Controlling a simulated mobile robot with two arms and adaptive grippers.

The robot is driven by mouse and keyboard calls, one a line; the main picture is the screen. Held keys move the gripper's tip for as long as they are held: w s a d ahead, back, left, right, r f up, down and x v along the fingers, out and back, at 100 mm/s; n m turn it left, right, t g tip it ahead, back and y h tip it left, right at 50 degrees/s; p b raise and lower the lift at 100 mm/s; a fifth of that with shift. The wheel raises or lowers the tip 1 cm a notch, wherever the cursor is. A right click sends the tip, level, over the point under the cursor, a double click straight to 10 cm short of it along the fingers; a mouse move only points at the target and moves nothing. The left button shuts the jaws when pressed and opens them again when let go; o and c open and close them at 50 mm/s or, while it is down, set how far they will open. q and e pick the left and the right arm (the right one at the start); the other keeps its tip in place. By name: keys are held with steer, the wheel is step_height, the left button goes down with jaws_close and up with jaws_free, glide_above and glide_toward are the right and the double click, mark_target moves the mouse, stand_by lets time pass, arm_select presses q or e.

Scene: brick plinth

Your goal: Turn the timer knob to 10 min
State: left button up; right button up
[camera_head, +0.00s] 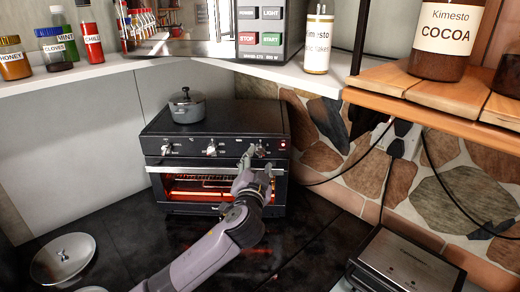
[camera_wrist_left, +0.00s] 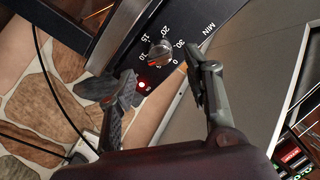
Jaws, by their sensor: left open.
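The timer knob (camera_head: 261,150) is the rightmost knob on the black toaster oven (camera_head: 165,128). In the left wrist view the knob (camera_wrist_left: 159,52) is silver with an orange-red mark, inside a dial lettered 10, 15, 20, 30, 0 and MIN. I cannot tell exactly which number it points to. My left gripper (camera_head: 256,164) is in front of the knob, partly covering the panel. In the wrist view the gripper (camera_wrist_left: 158,62) is open, its fingers either side of the knob and apart from it. My right gripper is not in view.
A red lamp (camera_wrist_left: 141,84) glows beside the dial. A grey pot (camera_head: 187,107) stands on the oven. A shelf (camera_head: 290,76) with a microwave and jars is above. A contact grill (camera_head: 405,265) is at front right, white bowls (camera_head: 62,262) at left. Cables hang at right.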

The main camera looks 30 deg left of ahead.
mark_target(260, 154)
arm_select(q)
steer(key=p+x, duration=0.1)
steer(key=x, duration=0.2)
steer(key=shift+w+a+r, duration=0.1)
steer(key=shift+w+a, duration=0.1)
steer(key=shift+w, duration=0.15)
steer(key=shift+w+a, duration=0.1)
steer(key=shift+w, duration=0.25)
steer(key=shift+c, duration=2.5)
jaws_close()
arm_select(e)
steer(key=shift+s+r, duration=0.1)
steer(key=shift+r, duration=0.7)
arm_select(q)
steer(key=shift+m, duration=0.4)
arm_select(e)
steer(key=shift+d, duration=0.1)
